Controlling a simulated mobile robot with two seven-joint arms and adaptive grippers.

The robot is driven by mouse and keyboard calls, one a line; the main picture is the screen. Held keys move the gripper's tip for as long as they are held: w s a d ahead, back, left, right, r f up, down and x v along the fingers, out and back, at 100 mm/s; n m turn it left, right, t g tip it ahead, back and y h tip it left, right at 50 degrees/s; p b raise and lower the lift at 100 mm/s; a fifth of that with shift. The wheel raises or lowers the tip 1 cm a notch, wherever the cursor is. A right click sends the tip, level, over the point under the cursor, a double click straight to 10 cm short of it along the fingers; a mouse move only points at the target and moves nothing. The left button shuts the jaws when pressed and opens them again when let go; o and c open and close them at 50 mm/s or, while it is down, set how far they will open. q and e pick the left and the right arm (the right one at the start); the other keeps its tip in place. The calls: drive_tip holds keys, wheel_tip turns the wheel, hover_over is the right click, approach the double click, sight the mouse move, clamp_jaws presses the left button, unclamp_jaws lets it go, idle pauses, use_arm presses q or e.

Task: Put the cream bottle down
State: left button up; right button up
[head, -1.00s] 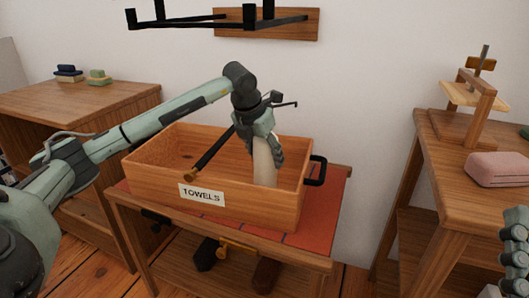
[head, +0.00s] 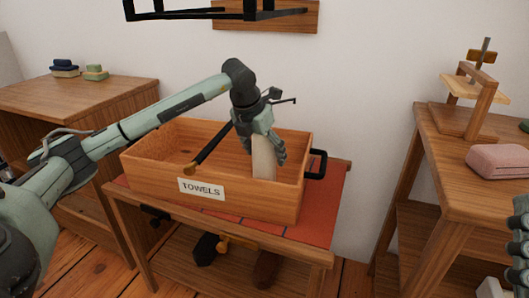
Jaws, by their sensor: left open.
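The cream bottle (head: 263,158) stands roughly upright inside the wooden box labelled TOWELS (head: 150,178), near its right end. Its lower part is hidden behind the box's front wall. My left gripper (head: 265,148) points down over the bottle's top, with its fingers open around or beside it. Whether the fingers touch the bottle cannot be told. My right gripper (head: 520,245) is partly in view at the right edge, and its fingertips are not clear.
A dark rod with a brass end (head: 208,148) leans across the box. The box sits on a small table with a red top (head: 325,215). A right-hand table holds a pink case (head: 498,161) and a wooden stand (head: 468,110). A black rack (head: 215,14) hangs above.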

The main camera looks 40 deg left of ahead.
use_arm(q)
drive_tip(key=p+v, duration=0.1)
drive_tip(key=v, duration=1.1)
drive_tip(key=shift+p, duration=0.4)
use_arm(e)
drive_tip(key=f+g, duration=0.1)
drive_tip(key=w+a+f+g, duration=0.1)
drive_tip(key=w+f+g, duration=0.1)
drive_tip(key=shift+a+f, duration=0.25)
drive_tip(key=shift+s, duration=0.1)
